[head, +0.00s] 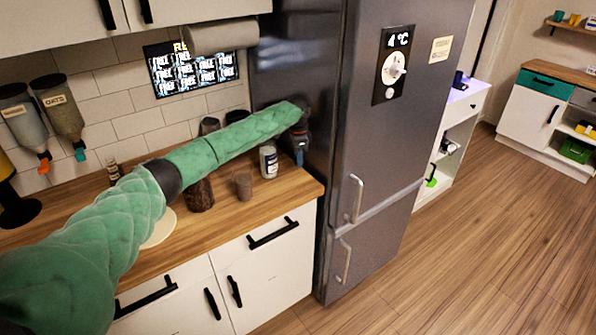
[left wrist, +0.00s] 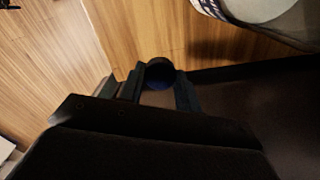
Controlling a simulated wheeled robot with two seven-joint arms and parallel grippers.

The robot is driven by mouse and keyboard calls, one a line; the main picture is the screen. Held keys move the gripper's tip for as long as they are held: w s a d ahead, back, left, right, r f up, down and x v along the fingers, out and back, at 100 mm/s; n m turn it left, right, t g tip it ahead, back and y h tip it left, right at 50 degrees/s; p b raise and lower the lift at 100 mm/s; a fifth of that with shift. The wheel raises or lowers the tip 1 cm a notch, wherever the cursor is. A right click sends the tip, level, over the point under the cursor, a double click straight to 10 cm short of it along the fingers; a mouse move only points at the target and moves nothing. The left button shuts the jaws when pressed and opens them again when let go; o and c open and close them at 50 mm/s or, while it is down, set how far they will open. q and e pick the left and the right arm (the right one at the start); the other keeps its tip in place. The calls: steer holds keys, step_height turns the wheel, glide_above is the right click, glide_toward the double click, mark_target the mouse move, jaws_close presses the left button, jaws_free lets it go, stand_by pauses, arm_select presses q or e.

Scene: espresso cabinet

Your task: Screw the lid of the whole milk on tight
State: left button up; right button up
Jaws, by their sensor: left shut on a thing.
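My left gripper (head: 299,148) is beside the fridge's side wall, above the back right of the counter. In the left wrist view its fingers (left wrist: 158,88) are shut on a small round dark blue thing (left wrist: 160,73), which looks like a lid. A white container with a blue-and-white label (head: 268,162) stands upright on the counter, just left of the gripper. A white and blue container (left wrist: 262,8) is partly in view at the wrist view's top edge, apart from the fingers. I cannot read whether it is the whole milk. My right gripper is not in view.
The grey fridge (head: 375,150) stands close on the gripper's right. A brown cup (head: 243,186) and a dark brown canister (head: 199,195) stand on the wooden counter (head: 285,190). A paper roll (head: 220,38) hangs above. The counter's front right corner is clear.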

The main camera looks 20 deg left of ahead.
arm_select(q)
step_height(320, 180, up, 3)
steer(key=shift+r+b, duration=0.1)
steer(key=shift+b, duration=0.4)
steer(key=shift+r, duration=0.45)
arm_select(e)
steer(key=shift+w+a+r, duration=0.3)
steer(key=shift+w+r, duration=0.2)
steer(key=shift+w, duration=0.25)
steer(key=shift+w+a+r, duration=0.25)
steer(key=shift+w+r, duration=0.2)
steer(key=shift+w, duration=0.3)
arm_select(q)
steer(key=shift+f, duration=0.1)
